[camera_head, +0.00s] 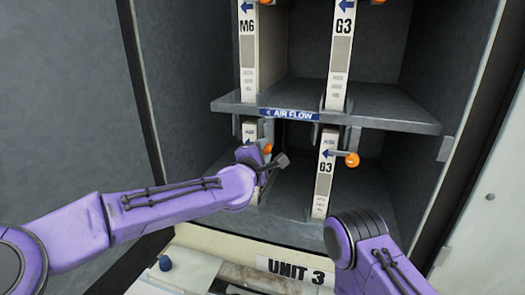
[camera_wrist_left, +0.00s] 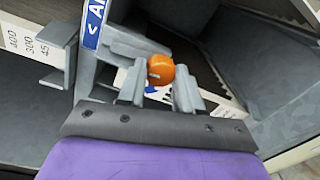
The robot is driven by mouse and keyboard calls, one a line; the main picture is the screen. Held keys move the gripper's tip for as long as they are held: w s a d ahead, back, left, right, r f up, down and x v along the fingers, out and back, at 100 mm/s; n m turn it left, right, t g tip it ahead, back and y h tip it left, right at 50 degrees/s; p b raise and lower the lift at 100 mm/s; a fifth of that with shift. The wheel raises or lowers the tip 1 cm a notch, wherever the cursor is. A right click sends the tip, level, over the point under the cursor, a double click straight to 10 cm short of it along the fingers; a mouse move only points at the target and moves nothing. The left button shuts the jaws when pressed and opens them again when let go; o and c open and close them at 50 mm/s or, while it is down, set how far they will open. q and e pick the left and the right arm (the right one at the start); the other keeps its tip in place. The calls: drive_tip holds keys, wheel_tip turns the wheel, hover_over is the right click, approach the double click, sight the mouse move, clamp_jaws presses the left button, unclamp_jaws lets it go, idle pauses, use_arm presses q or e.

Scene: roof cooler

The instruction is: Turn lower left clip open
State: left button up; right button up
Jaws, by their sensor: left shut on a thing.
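The lower left clip ends in an orange knob (camera_head: 267,148), at the lower left white panel (camera_head: 250,131) under the middle shelf. My left gripper (camera_head: 265,158) is at this knob, partly hidden by its own wrist. In the left wrist view the orange knob (camera_wrist_left: 160,69) sits between the two grey fingertips (camera_wrist_left: 160,84), which are shut on it. The clip's arm behind the knob is mostly hidden. My right arm shows at the lower right of the head view, but its gripper is not in view.
The shelf edge has a blue AIR FLOW label (camera_head: 290,114) just above my left gripper. To the right, the lower G3 panel (camera_head: 324,172) carries another orange knob (camera_head: 351,160). Upper panels M6 (camera_head: 248,55) and G3 (camera_head: 341,55) stand above. The lower right compartment looks empty.

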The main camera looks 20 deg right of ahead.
use_arm(q)
drive_tip(key=shift+m, duration=0.5)
drive_tip(key=o, duration=1)
drive_tip(key=shift+o, duration=0.2)
drive_tip(key=shift+s+a, duration=0.1)
drive_tip(key=shift+s, duration=0.05)
drive_tip(key=b+v, duration=0.4)
drive_tip(key=v, duration=0.6)
